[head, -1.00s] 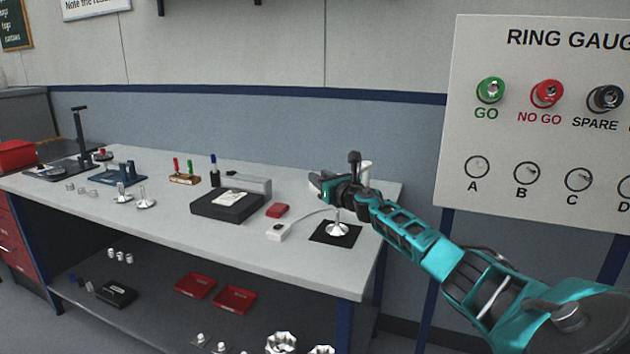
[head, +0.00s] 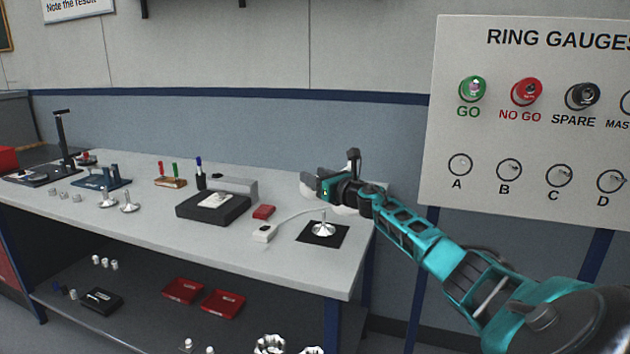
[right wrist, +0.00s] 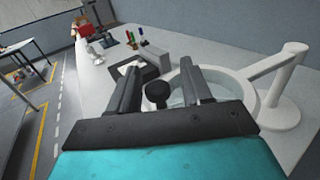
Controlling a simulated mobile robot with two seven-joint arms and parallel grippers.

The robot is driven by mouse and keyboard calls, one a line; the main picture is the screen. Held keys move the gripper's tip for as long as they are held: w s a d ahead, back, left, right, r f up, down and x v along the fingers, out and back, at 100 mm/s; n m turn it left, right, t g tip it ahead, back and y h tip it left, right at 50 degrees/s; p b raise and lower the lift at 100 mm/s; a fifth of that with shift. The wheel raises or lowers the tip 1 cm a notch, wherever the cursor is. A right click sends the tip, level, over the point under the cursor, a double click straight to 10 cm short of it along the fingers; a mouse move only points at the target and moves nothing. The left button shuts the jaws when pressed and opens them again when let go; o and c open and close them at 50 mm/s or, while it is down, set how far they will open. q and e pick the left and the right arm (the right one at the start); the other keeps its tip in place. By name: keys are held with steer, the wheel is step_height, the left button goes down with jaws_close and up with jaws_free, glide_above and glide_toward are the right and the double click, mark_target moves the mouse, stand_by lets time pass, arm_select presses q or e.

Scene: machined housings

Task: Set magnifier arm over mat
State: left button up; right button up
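The magnifier shows in the right wrist view as a white ring with a lens (right wrist: 225,83) on a white arm (right wrist: 282,63) and post. A dark round knob (right wrist: 157,95) stands near the ring. My right gripper (right wrist: 160,85) is open, with a finger on either side of the knob and gaps visible. In the head view my right gripper (head: 308,184) hides most of the magnifier, above and behind the black mat (head: 336,238). A shiny metal part (head: 322,228) stands on the mat. My left gripper is not in view.
The ring gauge panel (head: 540,60) is at right. The bench (head: 265,265) is clear along its front edge.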

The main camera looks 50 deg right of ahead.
steer(key=shift+a+f, duration=0.1)
steer(key=shift+f, duration=0.2)
steer(key=shift+s, duration=0.1)
steer(key=s+a, duration=0.1)
steer(key=s, duration=1.1)
steer(key=shift+s+a, duration=0.3)
steer(key=shift+a, duration=0.1)
steer(key=shift+r, duration=0.1)
stand_by(0.5)
